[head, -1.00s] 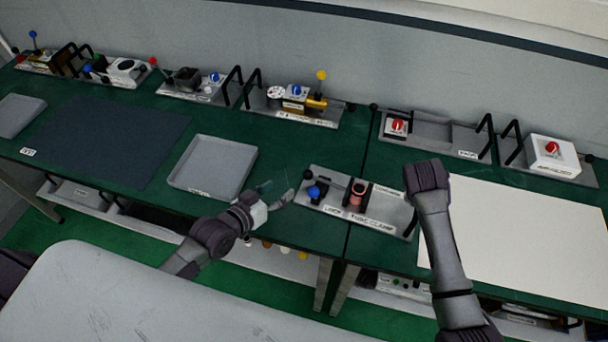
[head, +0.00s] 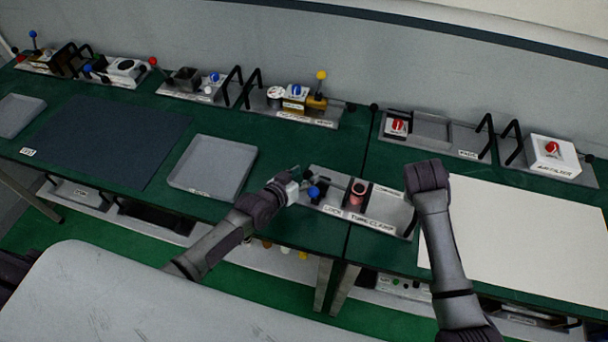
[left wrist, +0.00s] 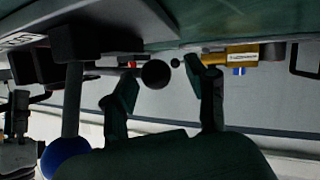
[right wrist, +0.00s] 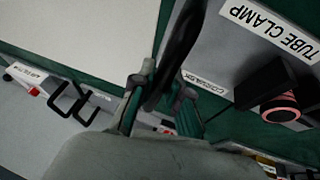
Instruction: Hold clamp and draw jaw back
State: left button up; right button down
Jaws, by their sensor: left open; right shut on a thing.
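The tube clamp fixture (head: 380,208), a grey tray labelled TUBE CLAMP, sits near the bench's front edge. It carries a pink ring (head: 357,190) between dark jaw blocks and a blue-ball lever (head: 314,191) on its left. The ring (right wrist: 282,108) also shows in the right wrist view. My left gripper (head: 298,178) is open at the fixture's left end. In the left wrist view a black ball knob (left wrist: 156,74) appears between its open fingers (left wrist: 165,85); contact is unclear. My right gripper (right wrist: 162,105) is shut on the fixture's black handle (right wrist: 180,48).
A grey empty tray (head: 212,165) lies left of the fixture and a white sheet (head: 520,235) to the right. Other fixtures, one with a yellow ball lever (head: 321,75), line the back of the bench. A dark mat (head: 110,140) lies at the left.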

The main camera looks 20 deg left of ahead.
jog(key=shift+s+f, duration=0.2)
jog(key=shift+f, duration=0.05)
pick_arm(q)
grip_shut()
jog(key=shift+a, duration=0.1)
jog(key=a, duration=0.5)
jog(key=shift+w, duration=0.25)
pick_arm(e)
jog(key=shift+d, duration=0.25)
pick_arm(q)
grip_release()
jog(key=shift+a, duration=0.2)
